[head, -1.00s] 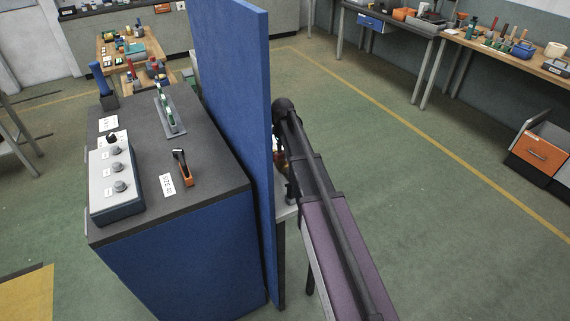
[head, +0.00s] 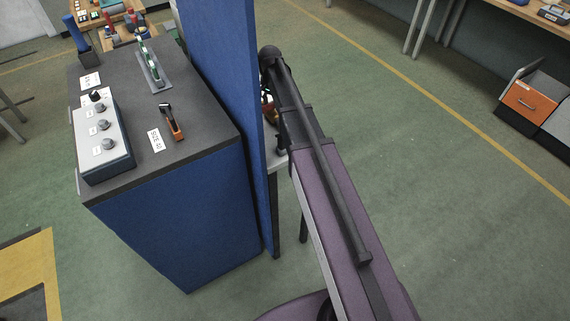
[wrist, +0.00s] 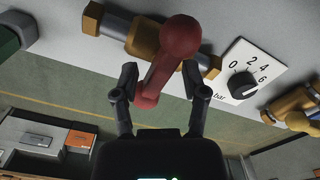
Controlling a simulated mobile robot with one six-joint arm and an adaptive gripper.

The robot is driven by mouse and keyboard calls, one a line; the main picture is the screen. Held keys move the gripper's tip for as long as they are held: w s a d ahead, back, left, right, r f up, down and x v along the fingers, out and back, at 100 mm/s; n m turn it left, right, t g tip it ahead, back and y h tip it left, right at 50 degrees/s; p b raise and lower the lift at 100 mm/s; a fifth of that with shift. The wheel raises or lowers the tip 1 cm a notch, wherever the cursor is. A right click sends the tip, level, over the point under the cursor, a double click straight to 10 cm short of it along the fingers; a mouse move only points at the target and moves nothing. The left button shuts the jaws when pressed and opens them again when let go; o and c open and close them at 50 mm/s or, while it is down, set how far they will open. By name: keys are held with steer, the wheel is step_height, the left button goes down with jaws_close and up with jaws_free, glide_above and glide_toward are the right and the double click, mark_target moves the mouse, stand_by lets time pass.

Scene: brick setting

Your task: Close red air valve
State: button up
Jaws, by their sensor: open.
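The red air valve (wrist: 162,70) shows in the wrist view as a red lever with a round knob on a brass and grey pipe fitting (wrist: 142,36). The lever slants from the knob at upper right down to the left. My gripper (wrist: 162,80) is open, with one dark finger on each side of the lever. I cannot tell whether either finger touches it. In the head view my arm reaches behind the blue panel (head: 218,70), and the gripper is mostly hidden there.
A black dial (wrist: 243,85) on a numbered plate sits right of the valve. Another brass fitting (wrist: 292,104) lies farther right, and a green part (wrist: 14,34) at the left. A dark-topped blue cabinet (head: 190,180) stands left of the panel. Open floor (head: 450,220) lies right of my arm.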

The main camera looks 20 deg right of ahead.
steer(key=n, duration=0.5)
steer(key=shift+n, duration=0.4)
steer(key=n, duration=0.6)
steer(key=shift+r+n+p, duration=0.3)
steer(key=shift+n, duration=0.1)
step_height(320, 180, up, 14)
steer(key=f+p, duration=0.1)
steer(key=p, duration=1.3)
steer(key=s+a+f+m+b, duration=0.1)
steer(key=s+f+b, duration=0.7)
steer(key=s, duration=0.5)
steer(key=s+a+f+m+b, duration=0.2)
steer(key=s+f+b, duration=0.6)
steer(key=s, duration=0.5)
steer(key=shift+s+b, duration=0.15)
steer(key=shift+b, duration=0.4)
step_height(320, 180, up, 16)
steer(key=m+p, duration=0.6)
steer(key=p, duration=1)
glide_above(272, 103)
steer(key=shift+a+r, duration=0.1)
